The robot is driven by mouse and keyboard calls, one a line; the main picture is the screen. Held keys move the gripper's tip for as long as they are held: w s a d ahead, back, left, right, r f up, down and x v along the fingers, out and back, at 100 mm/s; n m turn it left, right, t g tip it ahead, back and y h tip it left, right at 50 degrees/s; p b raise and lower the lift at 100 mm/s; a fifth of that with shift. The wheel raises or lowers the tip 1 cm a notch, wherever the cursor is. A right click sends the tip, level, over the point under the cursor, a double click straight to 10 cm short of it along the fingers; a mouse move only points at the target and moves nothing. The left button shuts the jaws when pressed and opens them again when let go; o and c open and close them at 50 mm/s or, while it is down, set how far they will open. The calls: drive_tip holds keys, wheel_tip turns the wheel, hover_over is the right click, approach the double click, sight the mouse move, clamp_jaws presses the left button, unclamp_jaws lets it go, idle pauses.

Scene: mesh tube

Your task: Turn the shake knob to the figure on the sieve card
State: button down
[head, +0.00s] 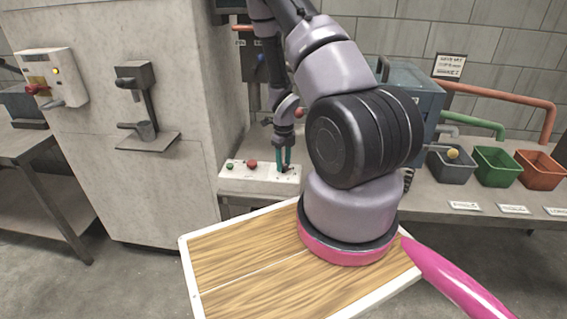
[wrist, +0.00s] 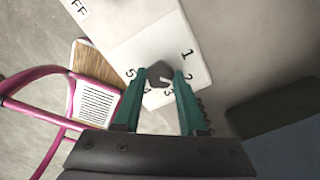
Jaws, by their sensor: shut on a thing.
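The shake knob (wrist: 158,72) is a small dark knob with a pale mark on a white panel with the figures 1 to 5 around it. In the wrist view the pale mark lies on the side of the 2 and 3; its exact figure is unclear. My gripper (wrist: 158,78) is shut on the knob, one green finger on each side. In the head view my gripper (head: 284,168) comes down on the right end of the white control box (head: 240,177). The sieve card (head: 450,66) hangs on the back wall; its small print cannot be read.
A green button (head: 229,166) and a red button (head: 252,164) are on the same box. Grey, green (head: 497,166) and orange bins stand on the bench at right. A wood-topped surface (head: 240,262) is in front. My arm hides part of the bench.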

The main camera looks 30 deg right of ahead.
drive_tip(key=shift+c, duration=2.3)
unclamp_jaws()
drive_tip(key=shift+r, duration=0.1)
wheel_tip(320, 180, up, 11)
